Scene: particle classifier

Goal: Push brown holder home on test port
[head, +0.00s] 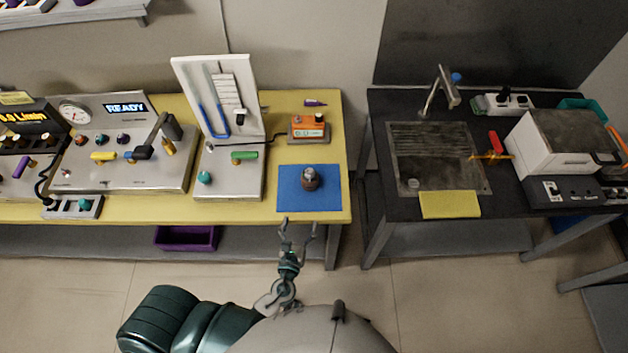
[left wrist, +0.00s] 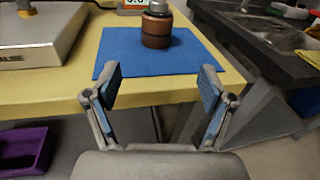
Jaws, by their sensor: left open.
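The brown holder (head: 310,183) stands upright on a blue mat (head: 291,202) near the right end of the yellow bench, with a grey top piece on it. It also shows in the left wrist view (left wrist: 156,32). My left gripper (head: 298,222) is open and empty, just off the bench's front edge and short of the mat. In the left wrist view the holder stands beyond and between the two open fingers (left wrist: 161,80), apart from them. I cannot tell which fitting is the test port. The grey READY console (head: 120,175) carries several fittings. My right gripper is not in view.
A white upright panel (head: 240,75) with a blue tube stands left of the mat. An orange meter (head: 308,129) sits behind the mat. A purple bin (head: 187,238) is under the bench. A black sink table (head: 420,105) stands to the right across a gap.

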